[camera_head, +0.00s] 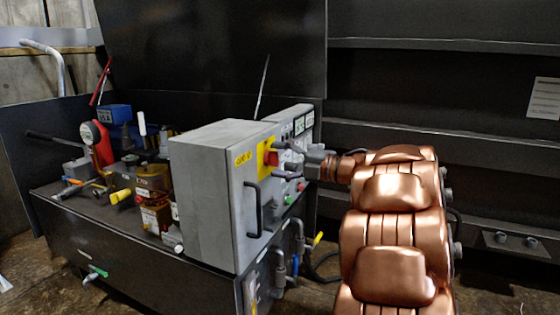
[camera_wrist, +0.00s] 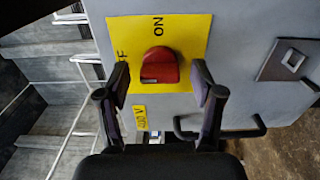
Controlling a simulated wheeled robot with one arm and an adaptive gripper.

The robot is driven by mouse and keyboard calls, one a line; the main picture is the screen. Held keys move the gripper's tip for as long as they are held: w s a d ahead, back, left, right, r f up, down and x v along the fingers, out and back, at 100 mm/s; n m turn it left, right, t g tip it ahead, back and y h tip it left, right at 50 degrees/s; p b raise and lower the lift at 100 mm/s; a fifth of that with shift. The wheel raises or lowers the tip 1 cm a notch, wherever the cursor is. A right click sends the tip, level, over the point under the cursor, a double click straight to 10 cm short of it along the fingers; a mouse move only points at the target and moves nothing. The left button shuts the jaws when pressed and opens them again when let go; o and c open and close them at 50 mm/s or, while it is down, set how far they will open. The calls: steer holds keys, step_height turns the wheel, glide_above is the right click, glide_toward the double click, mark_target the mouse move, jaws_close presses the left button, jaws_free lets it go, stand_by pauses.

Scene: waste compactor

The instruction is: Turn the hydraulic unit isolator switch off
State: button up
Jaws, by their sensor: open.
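The isolator switch is a red rotary knob (camera_wrist: 160,65) on a yellow plate (camera_wrist: 190,30). In the wrist view "ON" shows above the knob, and an "F" shows at the plate's left edge, partly covered by a finger. I cannot tell for sure which mark the knob points to. In the head view the red knob (camera_head: 270,158) and yellow plate (camera_head: 262,172) are on the grey cabinet's right-hand face. My gripper (camera_wrist: 160,78) is open, with one finger on each side of the knob. Gaps show between fingers and knob; contact cannot be seen.
The grey cabinet (camera_head: 205,185) has a black door handle (camera_head: 252,210) below the switch, also seen in the wrist view (camera_wrist: 225,134). A dark wall (camera_head: 440,95) stands behind my arm.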

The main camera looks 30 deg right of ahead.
steer(key=v, duration=1.2)
stand_by(0.4)
